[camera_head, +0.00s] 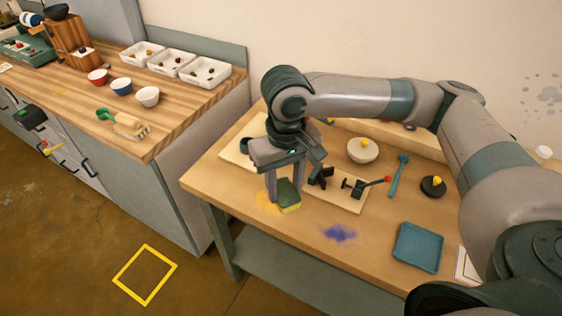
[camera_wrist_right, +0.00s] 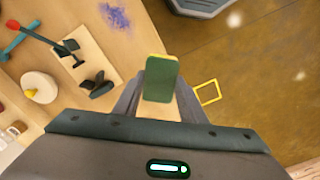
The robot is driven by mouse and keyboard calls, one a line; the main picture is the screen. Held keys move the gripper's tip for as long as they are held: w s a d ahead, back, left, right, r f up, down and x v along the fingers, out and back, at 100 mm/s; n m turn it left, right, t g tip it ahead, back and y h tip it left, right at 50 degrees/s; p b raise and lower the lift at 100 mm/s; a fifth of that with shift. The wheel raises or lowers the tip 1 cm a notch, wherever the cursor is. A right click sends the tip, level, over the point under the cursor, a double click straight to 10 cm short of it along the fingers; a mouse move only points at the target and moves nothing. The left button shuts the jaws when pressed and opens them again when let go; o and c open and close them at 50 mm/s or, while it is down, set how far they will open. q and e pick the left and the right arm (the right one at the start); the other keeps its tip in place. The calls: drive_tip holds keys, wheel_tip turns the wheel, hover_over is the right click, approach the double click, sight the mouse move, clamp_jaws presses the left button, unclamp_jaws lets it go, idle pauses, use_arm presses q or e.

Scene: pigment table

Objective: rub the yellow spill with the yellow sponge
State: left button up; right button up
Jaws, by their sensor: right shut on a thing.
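The yellow sponge (camera_head: 291,209) has a dark green top and a yellow underside. It also shows in the right wrist view (camera_wrist_right: 161,80), mostly its green face. My right gripper (camera_head: 284,192) points down and is shut on the sponge, one finger on each side. The yellow spill (camera_head: 265,203) is a blurred patch on the table near its front left edge. The sponge is at the spill's right side and may cover part of it; I cannot tell whether it touches the table. The spill is not visible in the wrist view. My left gripper is not in view.
A purple spill (camera_head: 340,233) and a blue tray (camera_head: 418,247) lie right of the sponge. A board with dark fittings and a red-knobbed lever (camera_head: 375,183) stands close behind. A white bowl (camera_head: 362,151) is farther back. The table's front edge is near.

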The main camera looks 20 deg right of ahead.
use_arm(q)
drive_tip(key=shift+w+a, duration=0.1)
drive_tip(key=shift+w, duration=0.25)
use_arm(e)
drive_tip(key=shift+w+a, duration=0.1)
